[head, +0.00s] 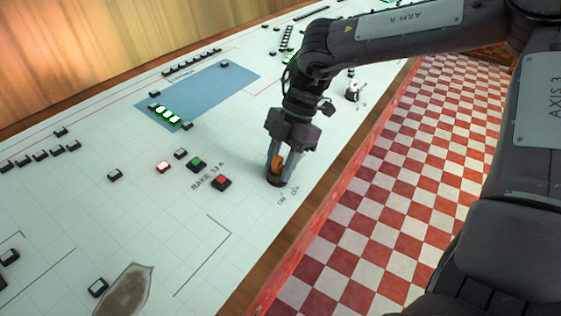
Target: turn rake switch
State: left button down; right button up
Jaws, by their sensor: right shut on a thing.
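The rake switch (275,164) is an orange-brown knob on a dark round base on the white panel, close to the panel's front edge. Small lettering that seems to read ON and OUT is printed beside its base. My right gripper (277,168) points down over it, with its fingers shut on the knob, one on each side. The fingers partly hide the knob, so its exact angle is hard to tell. The label RAKE 33 A is printed on the panel left of the switch. My left gripper is not in view.
A green button (196,163), a red button (222,182) and a lit red lamp (163,167) sit left of the switch. Lit green lamps (167,114) lie by a blue panel area (215,88). A pale lever (352,90) stands farther back. A wooden edge (310,215) borders the checkered floor.

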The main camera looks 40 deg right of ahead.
dwell(0.6)
jog(key=o, duration=1)
jog(key=shift+r, duration=0.1)
jog(key=shift+w+d+r, duration=0.1)
jog(key=shift+d+r, duration=0.1)
jog(key=shift+r, duration=0.1)
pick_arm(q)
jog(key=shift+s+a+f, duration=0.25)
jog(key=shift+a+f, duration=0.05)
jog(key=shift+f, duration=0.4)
pick_arm(e)
jog(key=v, duration=0.7)
